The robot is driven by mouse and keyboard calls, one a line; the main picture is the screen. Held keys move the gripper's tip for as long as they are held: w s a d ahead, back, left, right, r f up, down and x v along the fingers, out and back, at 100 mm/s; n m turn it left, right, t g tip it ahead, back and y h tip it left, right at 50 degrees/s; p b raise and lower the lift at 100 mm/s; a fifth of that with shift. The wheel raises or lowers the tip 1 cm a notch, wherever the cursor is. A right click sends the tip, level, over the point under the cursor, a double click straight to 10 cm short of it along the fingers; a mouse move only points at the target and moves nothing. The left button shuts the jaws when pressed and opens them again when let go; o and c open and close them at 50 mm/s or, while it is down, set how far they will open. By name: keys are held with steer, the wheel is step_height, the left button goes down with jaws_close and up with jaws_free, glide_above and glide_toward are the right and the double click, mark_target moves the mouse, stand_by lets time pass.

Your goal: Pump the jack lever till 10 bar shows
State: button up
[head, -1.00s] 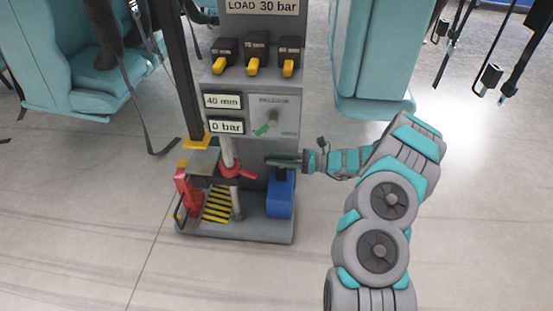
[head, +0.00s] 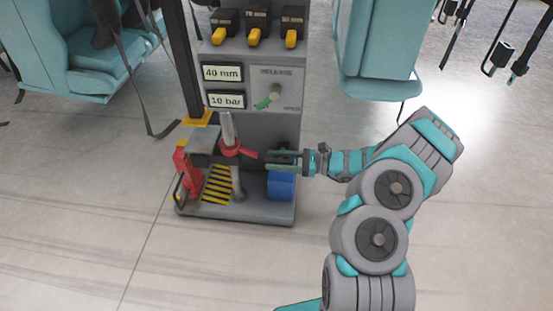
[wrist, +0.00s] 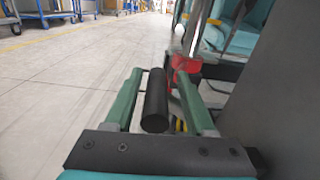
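The pressure display (head: 226,100) on the grey jack column reads 10 bar. The red collar (head: 232,148) sits left of the fingers. Much of the lever is hidden in the head view.
Above the pressure display, another display (head: 222,73) reads 40 mm. A release panel with a green-tipped lever (head: 265,102) is to its right, below several yellow-tipped switches (head: 254,37). Teal seats (head: 378,50) hang on both sides. The floor at right is clear.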

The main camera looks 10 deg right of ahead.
steer(key=shift+o, duration=0.2)
steer(key=v, duration=0.8)
